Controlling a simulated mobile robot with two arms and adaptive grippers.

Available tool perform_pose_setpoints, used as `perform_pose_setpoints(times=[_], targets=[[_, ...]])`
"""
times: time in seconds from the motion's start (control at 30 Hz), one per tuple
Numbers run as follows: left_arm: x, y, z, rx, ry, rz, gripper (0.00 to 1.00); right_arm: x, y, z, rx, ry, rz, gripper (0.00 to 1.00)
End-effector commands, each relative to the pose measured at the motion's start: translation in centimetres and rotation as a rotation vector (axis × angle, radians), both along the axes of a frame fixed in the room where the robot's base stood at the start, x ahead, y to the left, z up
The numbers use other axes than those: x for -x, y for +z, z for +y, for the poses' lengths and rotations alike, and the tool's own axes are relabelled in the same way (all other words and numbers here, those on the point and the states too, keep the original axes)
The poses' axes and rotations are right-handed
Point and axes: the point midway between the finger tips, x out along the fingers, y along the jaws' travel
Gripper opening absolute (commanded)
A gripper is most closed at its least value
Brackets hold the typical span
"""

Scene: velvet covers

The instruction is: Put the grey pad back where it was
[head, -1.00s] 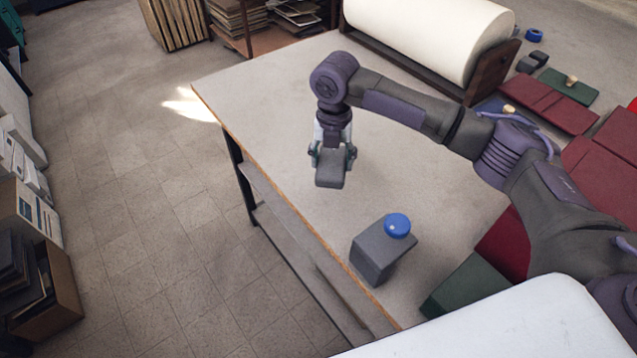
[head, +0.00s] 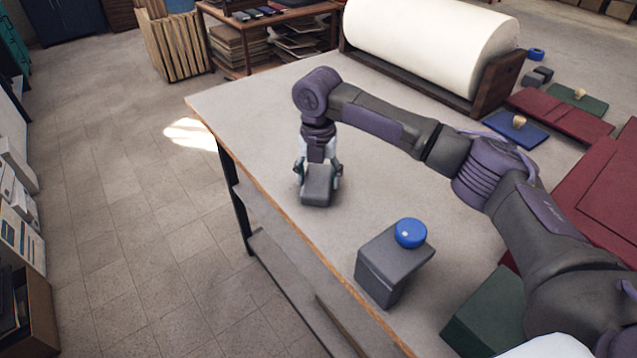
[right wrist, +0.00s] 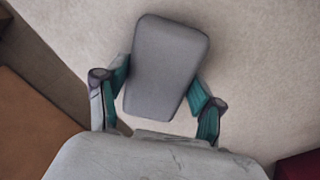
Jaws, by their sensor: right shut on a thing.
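The grey pad (head: 317,188) is a small rounded block. My right gripper (head: 318,174) is shut on it over the far left part of the table, pointing down. In the right wrist view the pad (right wrist: 165,68) sits between the two fingers, slightly tilted, with pale tabletop around it. I cannot tell whether the pad touches the table. My left gripper is not in view.
A grey angled block (head: 382,272) with a blue round piece (head: 411,233) on it stands nearer on the table (head: 255,115). A large white roll (head: 430,40) lies at the back. Dark red and green covered pieces lie at the right. Tabletop around the gripper is clear.

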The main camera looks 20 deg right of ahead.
Motion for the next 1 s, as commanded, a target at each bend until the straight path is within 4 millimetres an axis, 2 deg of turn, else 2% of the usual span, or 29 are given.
perform_pose_setpoints(times=[0.03,0.07,0.2,0.53,0.63,0.77,1.0], targets=[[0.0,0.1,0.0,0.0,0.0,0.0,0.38,0.2,-0.2,0.0,0.002,0.001,0.006,0.35],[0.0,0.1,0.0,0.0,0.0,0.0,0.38,0.2,-0.2,0.0,0.001,0.001,0.007,0.69],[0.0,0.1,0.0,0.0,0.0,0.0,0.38,0.2,-0.2,0.0,0.001,0.001,0.007,0.92],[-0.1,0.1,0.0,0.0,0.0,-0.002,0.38,0.1,0.0,0.0,0.001,0.001,0.005,0.92],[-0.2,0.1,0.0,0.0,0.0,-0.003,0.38,0.1,0.7,0.1,0.001,0.001,0.004,0.92],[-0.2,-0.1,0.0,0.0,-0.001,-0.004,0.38,0.1,2.7,0.1,-0.001,0.002,0.002,0.92],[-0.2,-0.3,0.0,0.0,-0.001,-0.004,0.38,0.0,7.9,0.1,-0.001,0.001,0.002,0.92]])
